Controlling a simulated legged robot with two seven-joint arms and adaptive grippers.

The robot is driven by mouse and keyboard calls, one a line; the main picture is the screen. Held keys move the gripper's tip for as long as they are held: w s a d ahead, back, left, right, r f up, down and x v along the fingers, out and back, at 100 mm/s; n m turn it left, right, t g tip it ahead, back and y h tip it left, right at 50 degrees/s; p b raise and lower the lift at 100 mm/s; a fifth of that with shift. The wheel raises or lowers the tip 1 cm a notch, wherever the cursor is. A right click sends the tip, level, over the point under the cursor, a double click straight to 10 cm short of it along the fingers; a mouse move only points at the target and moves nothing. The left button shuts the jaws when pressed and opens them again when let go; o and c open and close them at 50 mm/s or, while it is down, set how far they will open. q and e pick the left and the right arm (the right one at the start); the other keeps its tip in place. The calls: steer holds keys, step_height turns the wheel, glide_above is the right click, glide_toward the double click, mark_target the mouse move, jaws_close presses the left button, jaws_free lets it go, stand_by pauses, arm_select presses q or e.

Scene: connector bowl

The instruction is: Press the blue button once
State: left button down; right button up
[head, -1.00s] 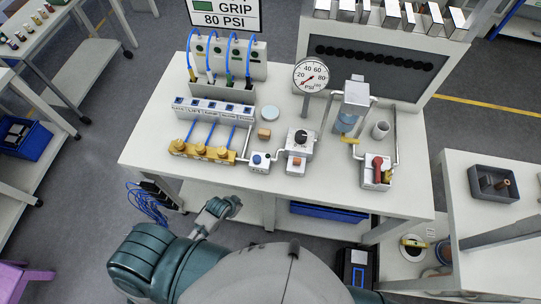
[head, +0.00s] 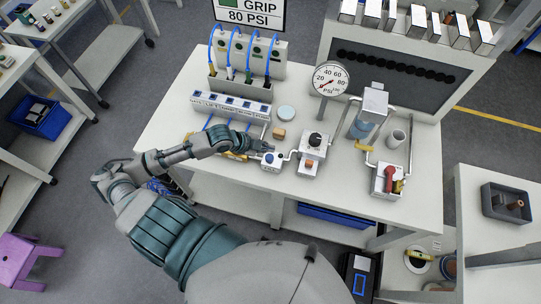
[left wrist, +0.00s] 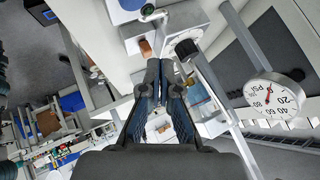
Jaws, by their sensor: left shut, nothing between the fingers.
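The blue button (head: 270,157) sits on a small white box on the workbench, in front of the tan block. My left gripper (head: 262,146) is just behind and left of it in the head view, with its fingers pointing right. In the left wrist view the two dark fingers (left wrist: 165,75) are together with nothing between them. A blue patch on a pale block (left wrist: 131,5) shows at the top edge of that view; I cannot tell whether it is the button. I cannot tell how high the fingertips are above the box. My right gripper is out of view.
Right of the button stand a regulator box with a black knob (head: 315,140), an orange button (head: 309,167), a pressure gauge (head: 330,78) and a red valve handle (head: 389,172). My left arm partly hides the yellow manifold. The bench's front edge (head: 330,198) is clear.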

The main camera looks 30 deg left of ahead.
arm_select(q)
steer(key=r, duration=0.1)
steer(key=w+r+m, duration=0.1)
steer(key=r, duration=0.1)
steer(key=shift+a, duration=0.15)
steer(key=shift+a+f, duration=0.1)
steer(key=b, duration=0.7)
glide_above(268, 157)
step_height(268, 157, down, 6)
steer(key=shift+s+f, duration=0.1)
steer(key=shift+f, duration=0.15)
step_height(268, 157, down, 2)
steer(key=shift+b, duration=0.55)
steer(key=shift+f, duration=0.1)
